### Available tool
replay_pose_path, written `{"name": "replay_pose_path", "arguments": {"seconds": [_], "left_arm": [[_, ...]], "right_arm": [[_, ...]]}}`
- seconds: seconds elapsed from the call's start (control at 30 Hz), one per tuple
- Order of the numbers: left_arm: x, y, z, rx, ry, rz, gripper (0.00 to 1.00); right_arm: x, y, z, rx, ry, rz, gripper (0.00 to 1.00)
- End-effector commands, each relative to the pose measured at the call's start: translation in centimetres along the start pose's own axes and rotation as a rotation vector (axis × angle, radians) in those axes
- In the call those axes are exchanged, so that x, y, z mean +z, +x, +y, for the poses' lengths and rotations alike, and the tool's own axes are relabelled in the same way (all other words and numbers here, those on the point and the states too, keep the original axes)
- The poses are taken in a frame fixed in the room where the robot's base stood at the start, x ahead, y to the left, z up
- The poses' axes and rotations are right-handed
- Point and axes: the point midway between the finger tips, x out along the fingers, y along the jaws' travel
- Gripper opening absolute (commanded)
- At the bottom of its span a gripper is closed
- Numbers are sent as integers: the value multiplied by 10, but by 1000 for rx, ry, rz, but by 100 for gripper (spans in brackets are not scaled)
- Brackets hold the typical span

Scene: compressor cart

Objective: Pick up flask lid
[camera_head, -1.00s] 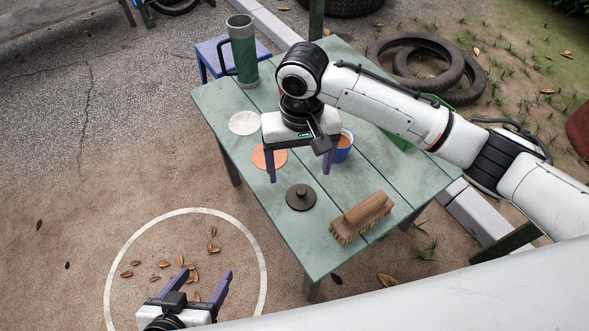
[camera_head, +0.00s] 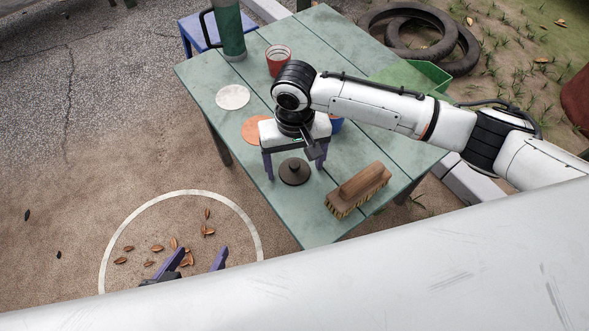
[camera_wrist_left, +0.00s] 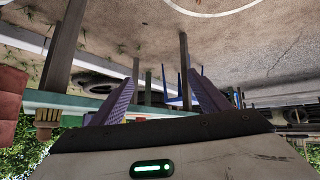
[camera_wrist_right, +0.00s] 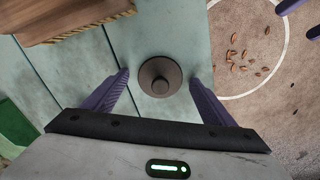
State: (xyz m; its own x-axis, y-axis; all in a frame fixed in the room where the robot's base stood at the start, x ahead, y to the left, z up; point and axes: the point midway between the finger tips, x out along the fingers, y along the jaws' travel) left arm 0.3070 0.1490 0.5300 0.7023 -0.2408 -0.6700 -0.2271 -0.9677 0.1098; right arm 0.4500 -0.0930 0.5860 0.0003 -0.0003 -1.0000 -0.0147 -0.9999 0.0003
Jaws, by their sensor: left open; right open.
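The flask lid (camera_head: 294,172), a dark brown disc with a round knob, lies knob up on the green table (camera_head: 320,225). In the right wrist view the lid (camera_wrist_right: 160,76) shows between the fingertips, beyond them. My right gripper (camera_head: 296,170) is open, points down and is close above the lid, with a finger to either side in the head view. I cannot tell the exact height. My left gripper (camera_head: 200,258) is open and empty, low by the white ground circle, away from the table. The green flask (camera_head: 230,32) with a handle stands at the table's far left corner.
A wooden brush (camera_head: 358,190) lies right of the lid. An orange disc (camera_head: 254,130) and a white disc (camera_head: 233,97) lie farther back. A red cup (camera_head: 278,60), a partly hidden blue cup (camera_head: 336,126) and a green bin (camera_head: 425,76) stand behind my right arm.

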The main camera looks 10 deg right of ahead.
Motion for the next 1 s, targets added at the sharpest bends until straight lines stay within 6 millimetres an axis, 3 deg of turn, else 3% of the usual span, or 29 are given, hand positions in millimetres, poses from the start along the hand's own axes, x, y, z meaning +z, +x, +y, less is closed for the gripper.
{"name": "replay_pose_path", "arguments": {"seconds": [0.13,0.4,0.7,1.0], "left_arm": [[-1,-1,0,1,-1,1,69],[0,-1,1,1,-2,0,69],[1,-3,1,1,-2,-6,69],[0,-11,1,-4,13,-32,69]], "right_arm": [[0,-1,0,0,0,0,78],[0,-1,0,0,0,0,35],[-1,-8,0,-1,0,1,35],[-1,-65,-1,-2,-1,2,35]]}}
